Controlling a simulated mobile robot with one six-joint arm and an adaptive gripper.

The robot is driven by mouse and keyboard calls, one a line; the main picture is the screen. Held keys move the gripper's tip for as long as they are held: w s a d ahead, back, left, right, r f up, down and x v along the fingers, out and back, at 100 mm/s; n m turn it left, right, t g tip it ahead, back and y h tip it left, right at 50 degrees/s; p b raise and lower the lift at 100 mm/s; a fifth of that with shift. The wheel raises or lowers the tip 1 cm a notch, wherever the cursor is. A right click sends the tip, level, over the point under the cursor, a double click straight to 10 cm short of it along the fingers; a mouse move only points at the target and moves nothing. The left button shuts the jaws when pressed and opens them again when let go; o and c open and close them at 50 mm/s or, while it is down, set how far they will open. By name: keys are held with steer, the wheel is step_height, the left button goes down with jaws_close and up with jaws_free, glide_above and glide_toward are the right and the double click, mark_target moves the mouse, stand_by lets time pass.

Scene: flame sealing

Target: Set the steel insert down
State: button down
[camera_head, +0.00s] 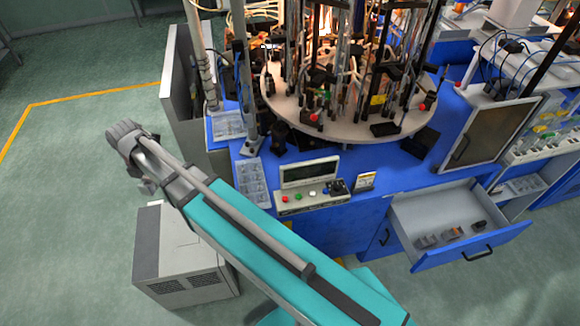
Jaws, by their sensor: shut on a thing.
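My arm reaches from the bottom right to the left, over a grey cabinet and the floor. My gripper (148,186) is at the far end of the arm, mostly hidden by my wrist; only a small dark part shows. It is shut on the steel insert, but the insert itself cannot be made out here. The gripper is left of the blue machine bench (330,222) and clear of it.
An open drawer (440,208) at the right holds several small pieces. A round table (340,125) with rods and burners stands on the bench. A clear tray (252,184) and control panel (312,198) lie in front. The grey cabinet (175,245) stands below my arm. Left floor is free.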

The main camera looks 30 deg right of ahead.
steer(key=shift+r+p, duration=1.7)
steer(key=shift+r, duration=0.6)
steer(key=shift+s, duration=0.1)
